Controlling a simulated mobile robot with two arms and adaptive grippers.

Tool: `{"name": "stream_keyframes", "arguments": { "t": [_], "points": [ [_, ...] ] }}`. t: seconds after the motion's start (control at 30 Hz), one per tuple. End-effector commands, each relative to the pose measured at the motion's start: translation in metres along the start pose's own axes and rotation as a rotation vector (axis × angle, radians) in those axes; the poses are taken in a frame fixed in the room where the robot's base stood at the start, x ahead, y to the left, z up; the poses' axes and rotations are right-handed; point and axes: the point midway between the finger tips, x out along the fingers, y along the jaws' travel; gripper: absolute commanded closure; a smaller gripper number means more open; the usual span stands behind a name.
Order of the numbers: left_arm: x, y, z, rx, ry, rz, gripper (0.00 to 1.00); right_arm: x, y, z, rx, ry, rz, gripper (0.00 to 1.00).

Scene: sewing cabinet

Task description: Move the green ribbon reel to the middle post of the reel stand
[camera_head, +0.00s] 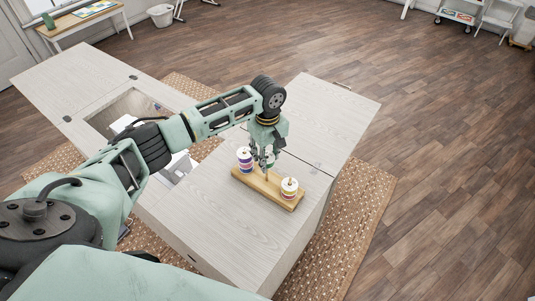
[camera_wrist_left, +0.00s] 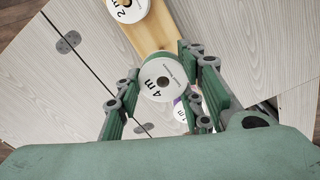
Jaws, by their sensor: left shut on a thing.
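The green ribbon reel (camera_wrist_left: 163,80), with a white face marked "4 m" and a green rim, is between the fingers of my left gripper (camera_wrist_left: 163,92) in the left wrist view. In the head view, my left gripper (camera_head: 265,164) points down at the middle of the wooden reel stand (camera_head: 258,186), shut on the reel, whose green edge (camera_head: 271,160) shows. The stand's middle post is mostly hidden by fingers and reel; I cannot tell whether the reel is around it. My right gripper is not in view.
A purple-and-blue reel (camera_head: 244,160) sits at the stand's left end, and a white-topped reel (camera_head: 289,187) at its right end. Both are close to my fingers. The stand lies on the pale cabinet top (camera_head: 230,225). An open well (camera_head: 130,105) is at the left.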

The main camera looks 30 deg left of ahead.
Motion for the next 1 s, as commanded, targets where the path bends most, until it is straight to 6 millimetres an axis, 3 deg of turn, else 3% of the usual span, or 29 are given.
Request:
{"name": "stream_keyframes", "arguments": {
  "t": [1.0],
  "points": [
    [0.019, 0.000, 0.001, 0.000, -0.001, 0.000, 0.84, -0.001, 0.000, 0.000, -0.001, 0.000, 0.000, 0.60]
  ]
}}
